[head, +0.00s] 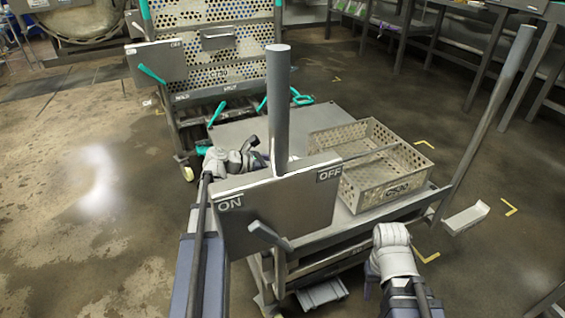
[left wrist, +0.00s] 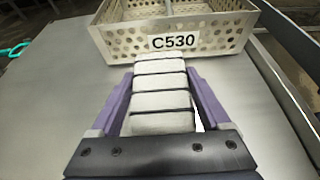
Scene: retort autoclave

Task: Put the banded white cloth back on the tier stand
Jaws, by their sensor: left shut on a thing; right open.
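The banded white cloth (left wrist: 161,99), a white bundle crossed by dark bands, lies between the purple fingers of my left gripper (left wrist: 159,76), which is shut on it. The cloth is over the flat grey top (left wrist: 50,95) of a stand, close in front of the C530 crate; I cannot tell whether it touches the top. In the head view the ON/OFF panel and post hide the cloth and left fingers. The stand (head: 408,207) has lower levels below its top. My right gripper (head: 372,270) is open, low beside the stand's front right edge, partly hidden by its wrist.
The perforated crate (head: 375,196) labelled C530 stands on the right of the top. The ON/OFF panel (head: 285,212) with a lever and thick post rises at the front. A perforated rack (head: 222,68) with green handles stands behind. Bare floor (head: 90,230) lies left.

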